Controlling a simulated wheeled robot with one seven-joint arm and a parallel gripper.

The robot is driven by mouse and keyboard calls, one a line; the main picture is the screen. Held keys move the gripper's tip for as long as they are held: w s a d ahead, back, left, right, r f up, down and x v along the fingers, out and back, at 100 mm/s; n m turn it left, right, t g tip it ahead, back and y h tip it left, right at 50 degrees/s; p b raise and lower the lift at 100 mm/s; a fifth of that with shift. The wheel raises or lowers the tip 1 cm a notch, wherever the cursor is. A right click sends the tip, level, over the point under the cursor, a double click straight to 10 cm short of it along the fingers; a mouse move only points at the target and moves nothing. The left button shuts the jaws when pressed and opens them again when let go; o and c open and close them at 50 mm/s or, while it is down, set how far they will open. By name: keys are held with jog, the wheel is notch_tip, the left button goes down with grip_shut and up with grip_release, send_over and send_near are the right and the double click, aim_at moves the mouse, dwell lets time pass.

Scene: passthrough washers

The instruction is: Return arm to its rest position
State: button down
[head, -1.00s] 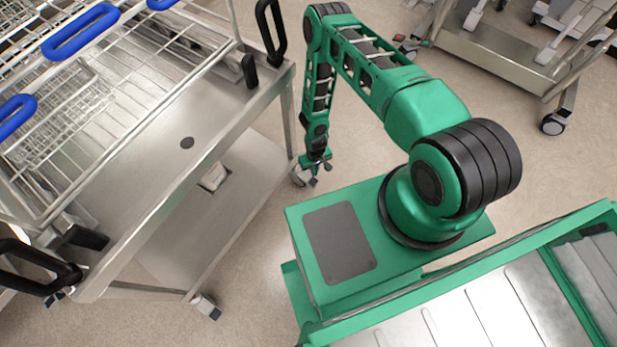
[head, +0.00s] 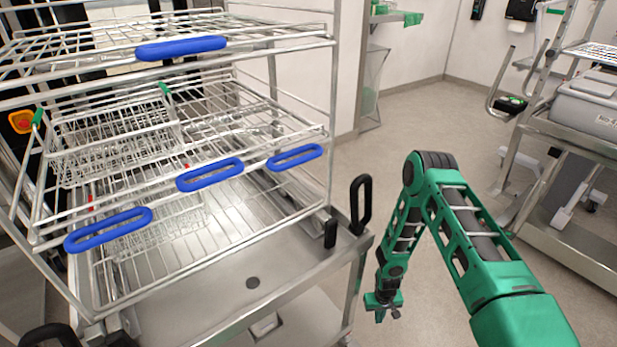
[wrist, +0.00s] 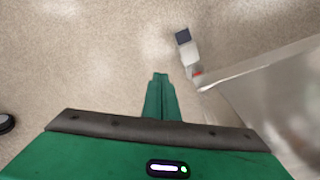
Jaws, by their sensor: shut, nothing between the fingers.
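My green arm is bent, with its elbow raised and its forearm hanging down to the right of the steel trolley in the head view. My gripper (head: 383,308) is at the lower end, pointing down, beside the trolley's front right corner and apart from it. In the wrist view my gripper (wrist: 160,78) shows its two green fingers together, with nothing between them. Below it is bare floor. The fingertips are small in the head view.
The steel trolley (head: 318,262) stands at left, bearing a wire rack with blue handles (head: 210,174). A black trolley handle (head: 361,203) rises near my arm. Another steel cart (head: 570,250) with a grey bin (head: 590,105) stands at right. Open floor (head: 400,120) lies between them.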

jog(key=w+d+r, duration=0.2)
jog(key=d+r, duration=0.1)
jog(key=r, duration=0.4)
jog(key=w+d+r+m, duration=0.1)
jog(key=d+r, duration=0.2)
jog(key=r, duration=0.5)
jog(key=w+d+r, duration=0.2)
jog(key=r, duration=0.5)
jog(key=s+d+r+m+h, duration=0.1)
jog(key=s+d+r, duration=0.2)
jog(key=r, duration=0.7)
jog(key=s+d+r+m, duration=0.15)
jog(key=d+r, duration=0.25)
jog(key=r, duration=0.6)
jog(key=s+d+r+m, duration=0.2)
jog(key=s+r, duration=1.1)
jog(key=r, duration=0.1)
jog(key=s+a+r+m+y, duration=0.1)
jog(key=s+r, duration=0.2)
jog(key=s, duration=0.5)
jog(key=s+a+r, duration=0.2)
jog(key=s+r, duration=0.2)
jog(key=s, duration=0.5)
jog(key=shift+s+r+m+y, duration=0.2)
jog(key=shift+s+m+y, duration=0.05)
jog(key=shift+m+y, duration=0.15)
